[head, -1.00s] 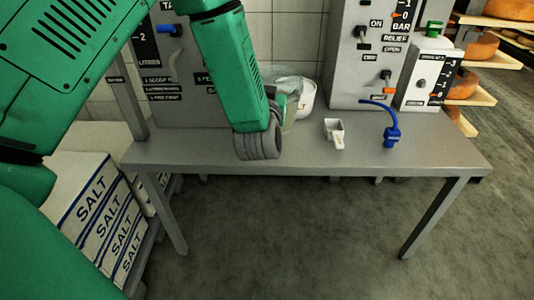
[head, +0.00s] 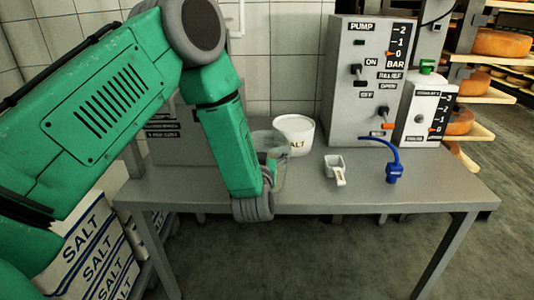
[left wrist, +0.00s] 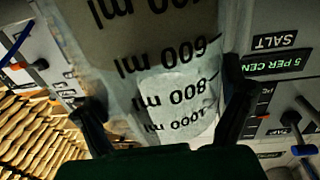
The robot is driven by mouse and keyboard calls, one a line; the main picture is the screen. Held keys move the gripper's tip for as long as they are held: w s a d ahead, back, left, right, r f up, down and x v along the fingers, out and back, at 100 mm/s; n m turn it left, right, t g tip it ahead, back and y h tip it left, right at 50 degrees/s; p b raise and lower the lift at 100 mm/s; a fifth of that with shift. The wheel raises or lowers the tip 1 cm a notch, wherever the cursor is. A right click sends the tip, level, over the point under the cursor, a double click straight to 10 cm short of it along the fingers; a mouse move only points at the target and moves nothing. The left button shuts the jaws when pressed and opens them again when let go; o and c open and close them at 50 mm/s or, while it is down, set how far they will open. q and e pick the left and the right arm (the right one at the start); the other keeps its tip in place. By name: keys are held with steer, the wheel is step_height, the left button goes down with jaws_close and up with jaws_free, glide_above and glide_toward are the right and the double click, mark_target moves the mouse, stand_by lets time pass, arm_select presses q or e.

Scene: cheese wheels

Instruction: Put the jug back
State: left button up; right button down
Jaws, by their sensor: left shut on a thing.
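The jug is a clear measuring jug with black ml marks. It fills the middle of the left wrist view (left wrist: 125,75), its marks upside down there. In the head view the jug (head: 279,170) shows partly behind my left forearm, over the table beside the salt tub. My left gripper (left wrist: 165,112) is shut on the jug, with one dark finger on each side of it. In the head view its fingers are mostly hidden by my arm. I cannot tell whether the jug touches the table. My right gripper is not in view.
The grey table (head: 420,190) holds a white salt tub (head: 296,137), a white scoop (head: 336,168) and a blue hose fitting (head: 393,173). The pump panel (head: 365,75) and a smaller gauge box (head: 425,113) stand at the back right. Salt bags (head: 85,245) are stacked at the lower left.

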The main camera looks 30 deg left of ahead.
arm_select(q)
steer(key=shift+a, duration=0.65)
steer(key=o, duration=1.4)
steer(key=shift+s+a+f, duration=0.1)
steer(key=shift+a+f, duration=0.05)
steer(key=shift+a, duration=0.45)
steer(key=w+d+p+v, duration=0.1)
steer(key=d+p+v, duration=0.15)
steer(key=v, duration=1.05)
steer(key=s+d+f+m+g+h, duration=0.1)
steer(key=s+f+m+g+h, duration=0.2)
steer(key=s+f, duration=0.45)
steer(key=s+d+f+m+g+h, duration=0.1)
steer(key=s+f+g+h, duration=0.35)
steer(key=f, duration=0.55)
steer(key=s+f+m+g, duration=0.1)
steer(key=s+f+g, duration=0.2)
steer(key=s, duration=0.5)
steer(key=s+f+m+g, duration=0.1)
steer(key=s+f+g, duration=0.2)
steer(key=s+g, duration=0.2)
steer(key=s, duration=0.3)
steer(key=shift+s, duration=0.25)
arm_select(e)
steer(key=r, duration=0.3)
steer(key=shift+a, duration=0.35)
